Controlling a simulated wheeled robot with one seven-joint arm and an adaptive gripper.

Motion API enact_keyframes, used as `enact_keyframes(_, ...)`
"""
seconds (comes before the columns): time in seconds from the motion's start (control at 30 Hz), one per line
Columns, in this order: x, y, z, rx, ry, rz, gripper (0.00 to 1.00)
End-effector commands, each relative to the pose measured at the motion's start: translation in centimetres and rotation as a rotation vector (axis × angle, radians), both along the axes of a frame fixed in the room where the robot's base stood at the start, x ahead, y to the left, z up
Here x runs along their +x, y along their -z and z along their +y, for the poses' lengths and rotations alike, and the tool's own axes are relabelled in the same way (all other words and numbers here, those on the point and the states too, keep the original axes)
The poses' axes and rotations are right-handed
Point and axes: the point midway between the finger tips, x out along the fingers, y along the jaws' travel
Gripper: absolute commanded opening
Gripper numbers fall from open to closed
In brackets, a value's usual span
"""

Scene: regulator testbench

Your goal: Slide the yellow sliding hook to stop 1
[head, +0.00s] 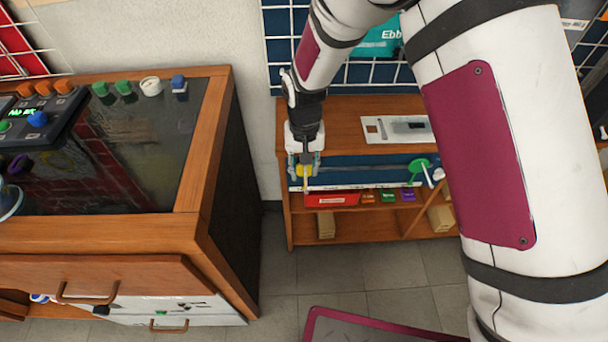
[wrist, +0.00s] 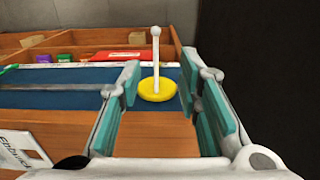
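The yellow sliding hook (head: 304,171) is at the left end of the blue rail panel (head: 345,174) in the head view. In the wrist view the hook shows as a yellow disc (wrist: 157,90) with a white post and a small round tip. My gripper (head: 304,163) is over it, with teal-padded fingers. In the wrist view the open fingers (wrist: 160,82) stand left and right of the hook, with visible gaps. I cannot tell how deep the hook lies between them. The stop marks are too small to read.
A green hook (head: 418,168) is further right along the panel. Below are a red box (head: 331,199), several small coloured blocks and wooden blocks (head: 326,224) on the shelf. A white plate (head: 397,129) lies on the wooden top. A wooden-edged cabinet (head: 205,145) stands left.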

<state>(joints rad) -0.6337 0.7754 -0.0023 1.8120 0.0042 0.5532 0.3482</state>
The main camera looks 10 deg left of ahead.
Motion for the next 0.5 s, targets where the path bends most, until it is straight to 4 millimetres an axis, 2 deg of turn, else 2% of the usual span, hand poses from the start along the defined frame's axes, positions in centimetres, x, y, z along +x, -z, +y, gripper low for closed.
enact_keyframes(0.03, 0.1, -1.3, 0.1, 0.003, 0.000, -0.004, 0.32)
enact_keyframes(0.2, 0.1, -4.5, 0.1, 0.003, 0.000, -0.003, 0.32)
enact_keyframes(0.33, 0.0, -6.3, 0.1, 0.002, 0.000, -0.001, 0.32)
enact_keyframes(0.5, 0.0, -7.4, 0.1, 0.001, 0.000, -0.001, 0.32)
